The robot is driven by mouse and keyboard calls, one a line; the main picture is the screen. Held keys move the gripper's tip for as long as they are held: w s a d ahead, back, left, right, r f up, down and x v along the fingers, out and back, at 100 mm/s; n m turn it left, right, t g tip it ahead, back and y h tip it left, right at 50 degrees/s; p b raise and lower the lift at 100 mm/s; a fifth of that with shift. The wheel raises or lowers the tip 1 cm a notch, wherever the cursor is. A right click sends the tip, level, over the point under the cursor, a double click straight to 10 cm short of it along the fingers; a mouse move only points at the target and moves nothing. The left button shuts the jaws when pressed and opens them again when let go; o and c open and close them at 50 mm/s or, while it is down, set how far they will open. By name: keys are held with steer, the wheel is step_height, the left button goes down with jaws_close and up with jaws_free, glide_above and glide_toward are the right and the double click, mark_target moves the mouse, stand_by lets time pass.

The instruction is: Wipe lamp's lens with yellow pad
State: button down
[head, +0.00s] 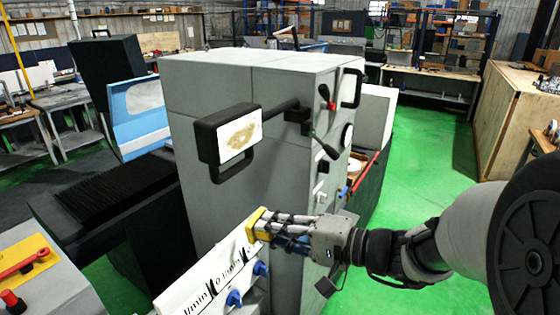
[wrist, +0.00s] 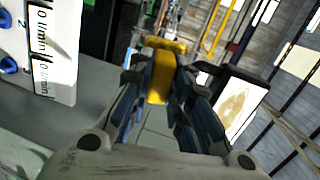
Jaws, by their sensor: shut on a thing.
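The lamp (head: 212,134) is a dark box on an arm fixed to the grey machine. Its pale lens (head: 239,136) faces right and carries a brown-yellow smudge; the lens also shows in the wrist view (wrist: 236,107), at the right. My gripper (head: 262,226) is shut on the yellow pad (head: 253,224), below and to the right of the lamp in the head view. The pad (wrist: 161,75) sits between the blue-lined fingers in the wrist view. The pad appears apart from the lens. The pad's far face is hidden.
A white panel (head: 205,284) with printed scales and blue knobs lies just below and left of my gripper. Levers (head: 325,97) and a handle (head: 351,88) stick out from the grey machine (head: 250,82). Green floor (head: 425,165) is open at the right.

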step_height(320, 180, up, 14)
steer(key=d+r+t+y+p, duration=0.1)
steer(key=t+p, duration=0.1)
steer(key=p+x, duration=0.1)
steer(key=x, duration=0.5)
steer(key=shift+f+m, duration=0.15)
steer(key=shift+m, duration=0.25)
steer(key=shift+b+x, duration=0.35)
steer(key=shift+x, duration=0.8)
steer(key=shift+w+d, duration=0.1)
steer(key=shift+d, duration=0.05)
steer(key=shift+w+d+b, duration=0.65)
steer(key=shift+w+d, duration=0.55)
steer(key=shift+w, duration=0.3)
steer(key=shift+w+d+b, duration=0.2)
steer(key=shift+w+d, duration=0.6)
steer(key=shift+w, duration=0.3)
steer(key=shift+w+d+b, duration=0.25)
steer(key=shift+w+d, duration=0.55)
steer(key=shift+w, duration=0.25)
steer(key=shift+w+d+b, duration=0.2)
steer(key=shift+w+d, duration=0.55)
steer(key=shift+w, duration=0.35)
steer(key=shift+a+b, duration=0.1)
steer(key=shift+b, duration=0.5)
